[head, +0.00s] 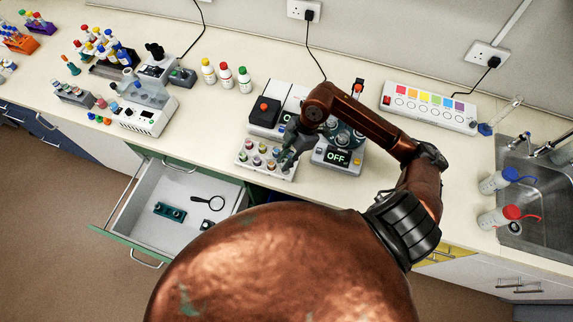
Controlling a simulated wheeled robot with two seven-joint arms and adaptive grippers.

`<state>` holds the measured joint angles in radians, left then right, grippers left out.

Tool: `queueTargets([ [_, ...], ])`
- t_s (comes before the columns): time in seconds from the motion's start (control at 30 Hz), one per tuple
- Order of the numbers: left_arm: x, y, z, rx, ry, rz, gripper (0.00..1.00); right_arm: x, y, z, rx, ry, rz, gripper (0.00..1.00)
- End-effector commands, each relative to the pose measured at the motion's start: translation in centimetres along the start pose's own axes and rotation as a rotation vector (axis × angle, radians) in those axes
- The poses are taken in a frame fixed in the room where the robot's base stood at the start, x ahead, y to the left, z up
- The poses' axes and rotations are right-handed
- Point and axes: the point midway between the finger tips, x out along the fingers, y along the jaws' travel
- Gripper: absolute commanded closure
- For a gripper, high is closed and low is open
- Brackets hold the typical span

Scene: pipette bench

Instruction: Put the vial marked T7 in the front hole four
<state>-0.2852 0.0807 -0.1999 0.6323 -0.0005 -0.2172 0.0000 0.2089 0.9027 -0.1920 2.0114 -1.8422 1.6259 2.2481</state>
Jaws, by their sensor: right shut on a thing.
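A white rack (250,168) with several small vials with coloured caps stands on the bench near its front edge. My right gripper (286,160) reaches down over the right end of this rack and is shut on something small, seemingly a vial. The fingers and arm hide most of it. The T7 mark and the hole numbers are too small to read, and I cannot tell whether the held thing is in a hole or above one. My left gripper is not in view.
A device reading OFF (338,156) stands close right of the rack, and a black-topped box (264,112) behind it. An open drawer (140,205) juts out below the bench. Three capped bottles (226,76) stand behind left. A sink (545,215) is far right. Bench left of the rack is clear.

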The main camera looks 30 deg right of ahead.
Motion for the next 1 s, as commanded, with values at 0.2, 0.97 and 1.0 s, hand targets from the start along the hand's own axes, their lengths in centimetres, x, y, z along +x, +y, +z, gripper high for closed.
queueTargets([
  [0.2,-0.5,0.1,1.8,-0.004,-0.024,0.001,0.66,2.0,-0.3,1.3,0.004,0.001,-0.003,0.93],
  [0.97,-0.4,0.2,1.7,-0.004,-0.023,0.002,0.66,3.8,-0.2,2.0,0.001,-0.001,0.0,0.72],
  [1.0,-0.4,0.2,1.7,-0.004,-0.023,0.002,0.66,3.8,-0.2,2.0,0.001,-0.001,0.0,0.69],
])
